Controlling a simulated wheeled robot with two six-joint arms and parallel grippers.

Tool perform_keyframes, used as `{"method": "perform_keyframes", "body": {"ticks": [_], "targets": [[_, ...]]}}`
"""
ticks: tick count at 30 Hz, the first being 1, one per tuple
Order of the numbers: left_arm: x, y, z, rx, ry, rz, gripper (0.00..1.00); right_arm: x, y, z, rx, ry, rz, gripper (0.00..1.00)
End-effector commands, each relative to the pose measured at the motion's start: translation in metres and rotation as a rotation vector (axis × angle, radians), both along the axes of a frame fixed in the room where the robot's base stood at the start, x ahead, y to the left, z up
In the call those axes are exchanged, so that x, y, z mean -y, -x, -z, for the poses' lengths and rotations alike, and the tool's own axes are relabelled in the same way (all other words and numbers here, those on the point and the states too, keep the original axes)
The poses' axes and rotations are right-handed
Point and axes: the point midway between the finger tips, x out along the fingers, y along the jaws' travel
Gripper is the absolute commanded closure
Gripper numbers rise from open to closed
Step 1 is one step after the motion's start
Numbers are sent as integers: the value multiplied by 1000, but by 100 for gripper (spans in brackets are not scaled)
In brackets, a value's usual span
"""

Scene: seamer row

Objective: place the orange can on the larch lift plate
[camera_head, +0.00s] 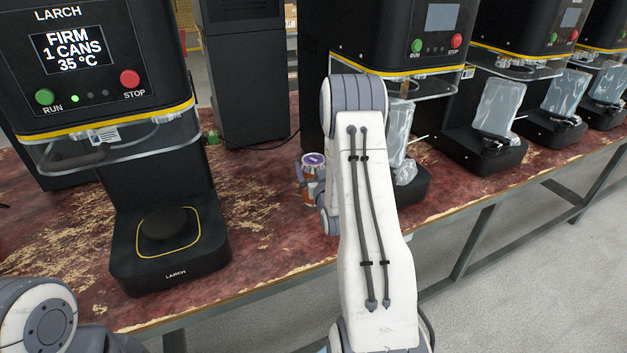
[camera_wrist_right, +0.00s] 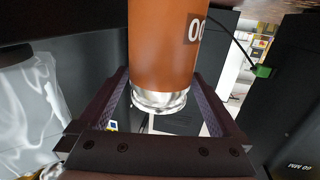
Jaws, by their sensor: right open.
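In the right wrist view the can (camera_wrist_right: 163,45) shows large, between the two fingers of my right gripper (camera_wrist_right: 165,85). Those fingers are apart; contact with the can cannot be told. In the head view the right gripper (camera_head: 305,172) is mostly hidden behind the arm, at the can. The larch lift plate (camera_head: 165,222) is a bare dark disc inside a yellow outline on the LARCH machine's base. My left gripper is out of view.
The LARCH machine (camera_head: 100,60) overhangs its plate with a clear guard (camera_head: 120,150); its screen reads FIRM, 1 CANS, 35 °C. Bench between can and LARCH base is clear; a black cable lies behind.

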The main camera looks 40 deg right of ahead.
Motion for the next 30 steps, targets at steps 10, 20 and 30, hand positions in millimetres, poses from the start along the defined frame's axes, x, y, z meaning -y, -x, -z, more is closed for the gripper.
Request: {"method": "perform_keyframes", "body": {"ticks": [10,20,30], "targets": [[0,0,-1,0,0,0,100,3,-8,1,0,0,-1,8],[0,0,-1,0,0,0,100,3,-8,-1,5,2,-1,100],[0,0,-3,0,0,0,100,4,-8,-21,8,5,-1,100]]}}
